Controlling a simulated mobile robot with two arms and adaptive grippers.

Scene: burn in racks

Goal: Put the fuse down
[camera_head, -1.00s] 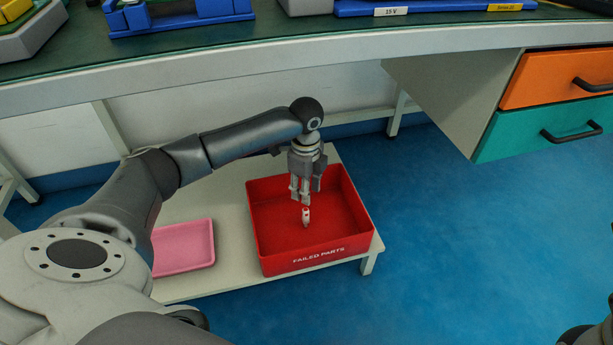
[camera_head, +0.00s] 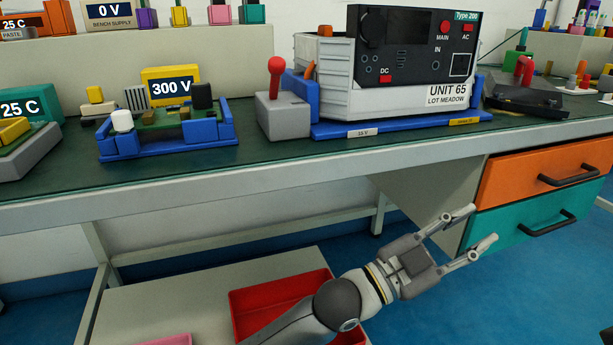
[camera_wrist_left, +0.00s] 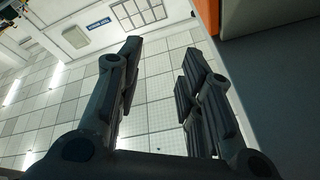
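My left gripper (camera_head: 483,225) is open, with nothing between its fingers, in front of the drawers in the head view. Its spread, empty fingers (camera_wrist_left: 163,52) also show in the left wrist view, against the ceiling. The red failed-parts box (camera_head: 262,300) sits on the low shelf below the bench, partly covered by my left arm and cut by the bottom edge. The fuse is not visible now; most of the box floor is hidden or out of frame. My right gripper is not in view.
The bench (camera_head: 270,165) holds the Unit 65 power supply (camera_head: 405,70) on a blue base and a blue fixture (camera_head: 170,140) with a 300 V display. Orange (camera_head: 525,180) and teal (camera_head: 500,232) drawers are close to my left fingers. A pink tray (camera_head: 172,341) shows at the bottom.

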